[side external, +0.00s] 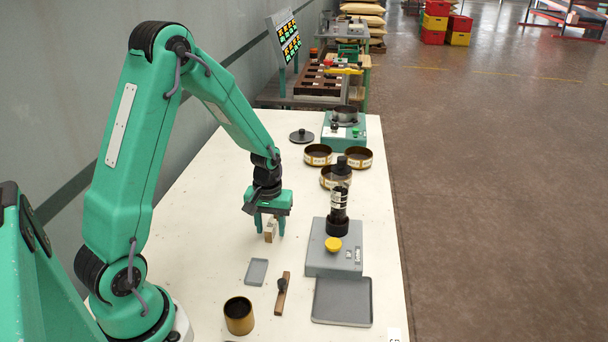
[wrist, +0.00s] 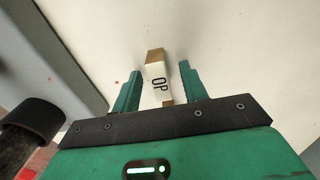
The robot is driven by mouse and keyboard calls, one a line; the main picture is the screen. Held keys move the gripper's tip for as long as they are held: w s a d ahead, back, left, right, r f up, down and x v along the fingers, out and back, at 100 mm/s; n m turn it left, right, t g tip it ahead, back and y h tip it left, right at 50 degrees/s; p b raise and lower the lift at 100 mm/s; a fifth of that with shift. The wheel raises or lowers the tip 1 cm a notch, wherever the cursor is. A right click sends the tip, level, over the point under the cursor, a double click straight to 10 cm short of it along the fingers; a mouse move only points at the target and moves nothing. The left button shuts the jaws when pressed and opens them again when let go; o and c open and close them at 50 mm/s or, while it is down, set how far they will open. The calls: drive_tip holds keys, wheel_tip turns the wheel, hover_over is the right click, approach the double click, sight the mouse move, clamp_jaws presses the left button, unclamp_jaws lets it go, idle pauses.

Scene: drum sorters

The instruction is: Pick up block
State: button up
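The block (side external: 270,231) is a small wooden piece with a white label on the white table. In the wrist view the block (wrist: 157,80) shows a white face marked "OP" and brown wood at its ends. My gripper (side external: 269,230) points down over it, with a finger on each side. In the wrist view my gripper (wrist: 158,85) is open, with a visible gap between each green finger and the block. Whether the block rests on the table is hard to tell.
A grey device with a yellow knob (side external: 333,244) and a dark cylinder (side external: 339,205) stands close on the right. A grey tray (side external: 342,302), a brush-like tool (side external: 283,293), a small grey plate (side external: 257,272) and a brass cup (side external: 239,316) lie in front. Round sieves (side external: 318,154) stand behind.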

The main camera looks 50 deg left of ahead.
sight(272, 226)
clamp_jaws()
drive_tip(key=shift+r, duration=0.2)
drive_tip(key=shift+r, duration=0.55)
drive_tip(key=r, duration=0.3)
drive_tip(key=shift+d, duration=0.35)
drive_tip(key=s+d+r, duration=0.2)
drive_tip(key=d+r, duration=0.4)
drive_tip(key=d, duration=0.4)
drive_tip(key=shift+s+d+r, duration=0.25)
drive_tip(key=shift+s+d, duration=0.05)
drive_tip(key=shift+d, duration=0.05)
drive_tip(key=shift+w, duration=0.1)
drive_tip(key=w+r+m, duration=0.6)
drive_tip(key=r+m, duration=0.1)
drive_tip(key=m, duration=0.1)
drive_tip(key=shift+w+d+r, duration=0.2)
drive_tip(key=shift+w+r, duration=0.05)
drive_tip(key=shift+w, duration=0.15)
